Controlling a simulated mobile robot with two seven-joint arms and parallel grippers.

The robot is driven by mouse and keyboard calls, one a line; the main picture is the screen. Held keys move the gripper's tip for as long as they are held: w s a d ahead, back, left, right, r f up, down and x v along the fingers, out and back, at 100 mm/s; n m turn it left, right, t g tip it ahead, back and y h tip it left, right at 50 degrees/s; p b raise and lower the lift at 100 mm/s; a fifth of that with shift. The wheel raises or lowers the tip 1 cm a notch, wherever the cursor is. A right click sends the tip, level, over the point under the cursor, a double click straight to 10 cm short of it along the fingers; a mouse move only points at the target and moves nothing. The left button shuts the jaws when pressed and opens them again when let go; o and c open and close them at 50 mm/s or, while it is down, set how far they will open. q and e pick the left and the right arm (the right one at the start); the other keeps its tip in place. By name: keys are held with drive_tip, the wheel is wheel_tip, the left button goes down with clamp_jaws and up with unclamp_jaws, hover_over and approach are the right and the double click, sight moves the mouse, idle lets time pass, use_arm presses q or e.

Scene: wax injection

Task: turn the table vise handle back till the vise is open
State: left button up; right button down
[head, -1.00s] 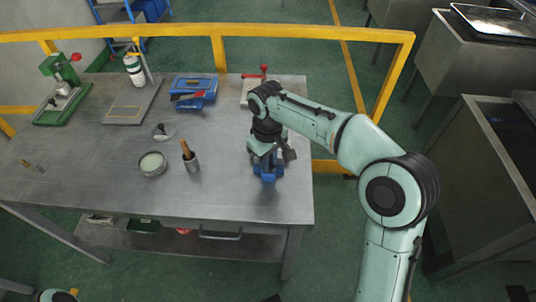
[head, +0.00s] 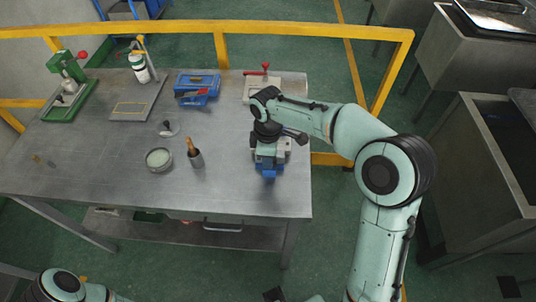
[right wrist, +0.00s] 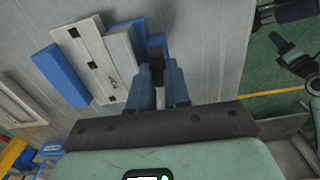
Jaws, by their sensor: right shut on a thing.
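The table vise (head: 269,174) stands near the right front edge of the metal workbench, partly hidden under my right gripper in the head view. In the right wrist view the vise (right wrist: 103,58) shows grey plates with blue parts. My right gripper (right wrist: 161,66) is shut on a dark piece at the vise's end, which looks like the vise handle (right wrist: 157,42). The fingers cover much of it, so its angle is hard to read. In the head view my right gripper (head: 268,148) points down over the vise. My left gripper is out of view.
A grey block with a red lever (head: 259,85) and a blue box (head: 197,88) stand at the bench's back. A round dish (head: 158,159) and a cup with a wooden-handled tool (head: 196,158) lie left of the vise. A yellow rail (head: 220,52) runs behind.

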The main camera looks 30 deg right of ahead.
drive_tip(key=shift+r+n, duration=0.1)
drive_tip(key=shift+n, duration=0.2)
drive_tip(key=c, duration=1.4)
unclamp_jaws()
drive_tip(key=shift+o, duration=0.2)
